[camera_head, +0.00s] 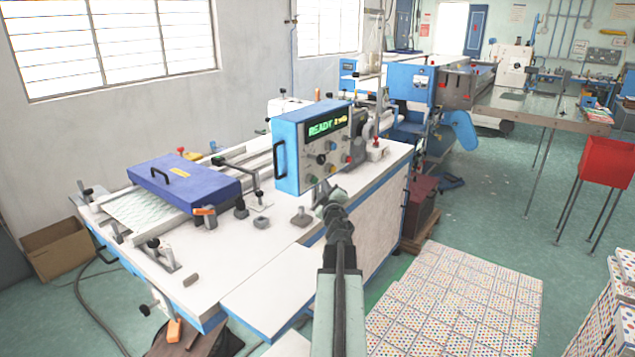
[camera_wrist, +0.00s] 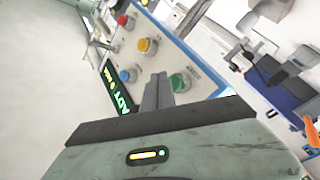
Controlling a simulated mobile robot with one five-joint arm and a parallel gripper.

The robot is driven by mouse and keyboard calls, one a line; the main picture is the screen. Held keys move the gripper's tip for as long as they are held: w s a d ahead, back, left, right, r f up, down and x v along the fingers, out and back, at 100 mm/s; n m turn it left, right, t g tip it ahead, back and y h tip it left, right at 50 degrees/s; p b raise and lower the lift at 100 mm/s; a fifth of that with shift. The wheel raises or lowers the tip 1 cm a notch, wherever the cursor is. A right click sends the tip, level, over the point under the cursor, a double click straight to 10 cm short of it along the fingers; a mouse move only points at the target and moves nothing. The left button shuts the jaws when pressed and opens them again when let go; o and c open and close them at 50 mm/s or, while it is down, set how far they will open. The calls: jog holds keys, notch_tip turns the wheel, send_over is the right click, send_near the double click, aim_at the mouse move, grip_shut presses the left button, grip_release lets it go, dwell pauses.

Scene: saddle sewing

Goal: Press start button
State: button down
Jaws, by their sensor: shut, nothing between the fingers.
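The blue-framed control box (camera_head: 300,150) stands on the white machine table, its display reading READY in green. In the wrist view its grey panel (camera_wrist: 163,66) carries a green button (camera_wrist: 179,82), a yellow button (camera_wrist: 147,46), a red button (camera_wrist: 122,20) and a blue button (camera_wrist: 126,76). No label naming a start button is legible. My gripper (camera_wrist: 158,80) is shut and empty, its fingertips close beside the green button in the picture. I cannot tell whether they touch the panel. In the head view my gripper (camera_head: 326,190) is just below the front of the box.
The white machine table (camera_head: 285,275) has a blue-purple cover plate with a handle (camera_head: 185,180) on its left. Patterned stacks (camera_head: 455,300) stand on the floor at right. A red bin on legs (camera_head: 607,162) stands further right. Green floor lies open between.

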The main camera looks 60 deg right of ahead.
jog(key=shift+w, duration=0.1)
dwell(0.6)
jog(key=shift+w, duration=0.3)
